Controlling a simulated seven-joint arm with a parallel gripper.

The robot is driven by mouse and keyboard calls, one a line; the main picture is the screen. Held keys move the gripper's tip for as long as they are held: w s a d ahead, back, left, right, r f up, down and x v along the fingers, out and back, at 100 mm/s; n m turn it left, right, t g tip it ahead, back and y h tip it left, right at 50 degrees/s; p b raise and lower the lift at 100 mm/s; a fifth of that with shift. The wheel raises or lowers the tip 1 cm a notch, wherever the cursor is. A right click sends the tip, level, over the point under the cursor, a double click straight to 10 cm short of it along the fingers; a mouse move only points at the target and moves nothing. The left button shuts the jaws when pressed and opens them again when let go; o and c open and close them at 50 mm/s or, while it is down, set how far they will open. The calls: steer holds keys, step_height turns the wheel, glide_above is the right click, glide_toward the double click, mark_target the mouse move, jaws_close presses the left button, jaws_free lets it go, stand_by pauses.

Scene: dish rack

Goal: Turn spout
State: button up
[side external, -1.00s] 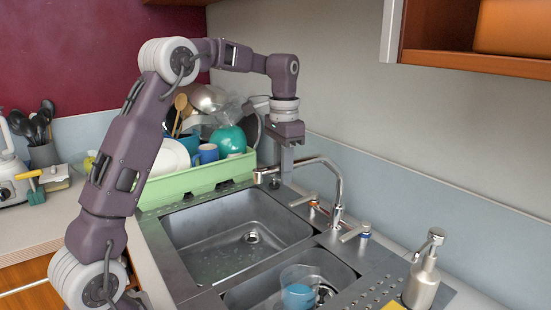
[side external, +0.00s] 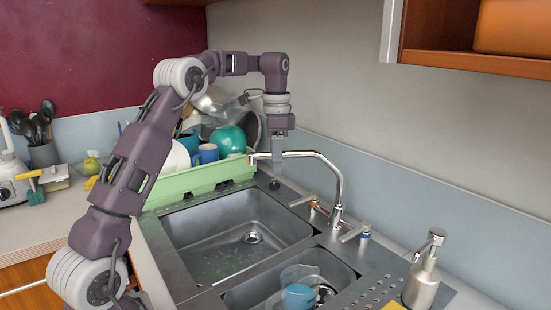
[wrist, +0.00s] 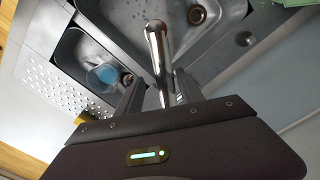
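The chrome faucet spout (side external: 318,156) arches from its base beside the wall, with its tip to the left, near the rack end of the sink. My gripper (side external: 272,176) points down at the spout's outer part, and the spout crosses in front of it in the side view. In the wrist view the spout (wrist: 157,50) runs between the two fingers of my gripper (wrist: 157,88). The fingers stand apart on either side of it, with narrow gaps visible. Whether one finger touches the spout is unclear.
The double sink (side external: 215,262) lies below, with a clear cup holding something blue (side external: 299,294) in the near basin. A green dish rack (side external: 180,187) full of dishes stands close behind my gripper. Tap handles (side external: 355,234) and a soap dispenser (side external: 424,270) are at right.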

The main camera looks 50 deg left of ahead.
steer(key=shift+r, duration=0.15)
steer(key=shift+r, duration=0.85)
steer(key=shift+r, duration=0.1)
step_height(320, 180, up, 5)
steer(key=shift+w+f, duration=0.1)
steer(key=shift+r, duration=0.5)
